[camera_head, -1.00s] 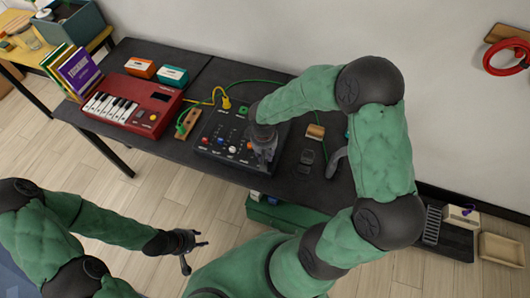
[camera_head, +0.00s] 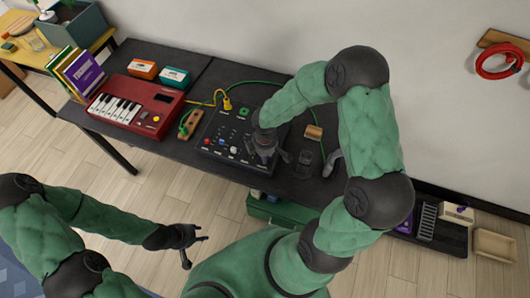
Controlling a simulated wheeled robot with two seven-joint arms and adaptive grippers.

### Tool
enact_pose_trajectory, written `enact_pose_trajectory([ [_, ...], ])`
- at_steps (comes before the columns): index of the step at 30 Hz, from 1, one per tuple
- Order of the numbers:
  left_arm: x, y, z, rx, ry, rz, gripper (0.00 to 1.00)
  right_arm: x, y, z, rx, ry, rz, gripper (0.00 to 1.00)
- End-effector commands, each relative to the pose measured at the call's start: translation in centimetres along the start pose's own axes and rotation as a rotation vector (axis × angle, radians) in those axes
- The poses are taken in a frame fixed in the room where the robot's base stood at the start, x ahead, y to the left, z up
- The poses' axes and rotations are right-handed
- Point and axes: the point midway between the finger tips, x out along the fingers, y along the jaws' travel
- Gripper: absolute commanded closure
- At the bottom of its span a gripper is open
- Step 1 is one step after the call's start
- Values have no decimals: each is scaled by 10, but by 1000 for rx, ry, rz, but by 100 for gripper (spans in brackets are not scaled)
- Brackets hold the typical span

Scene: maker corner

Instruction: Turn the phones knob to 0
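A black mixer panel (camera_head: 217,131) with small coloured knobs and a white knob (camera_head: 234,150) lies on the dark table. I cannot read its labels, so I cannot tell which knob is the phones one. My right gripper (camera_head: 265,158) is over the right front part of the panel, pointing down, and it hides the knobs under it. Its fingers look spread apart; contact with a knob cannot be made out. My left gripper (camera_head: 195,245) is open and empty, above the floor in front of the table.
A red toy keyboard (camera_head: 132,104) stands left of the mixer, with an orange box (camera_head: 143,69) and a teal box (camera_head: 174,77) behind it. A yellow cable (camera_head: 219,98) and a green cable run behind the mixer. Small black items (camera_head: 304,162) lie to its right.

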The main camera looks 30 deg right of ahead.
Motion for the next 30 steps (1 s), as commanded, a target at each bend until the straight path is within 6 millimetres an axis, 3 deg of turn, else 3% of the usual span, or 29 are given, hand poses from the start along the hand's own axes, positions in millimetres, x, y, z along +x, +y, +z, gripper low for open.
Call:
enact_pose_trajectory([
  [21,-45,16,2,0,0,0,60,-1,-2,2,-674,24,-7,100],
  [30,-59,21,2,0,0,0,60,-1,-1,2,-888,33,-6,100],
])
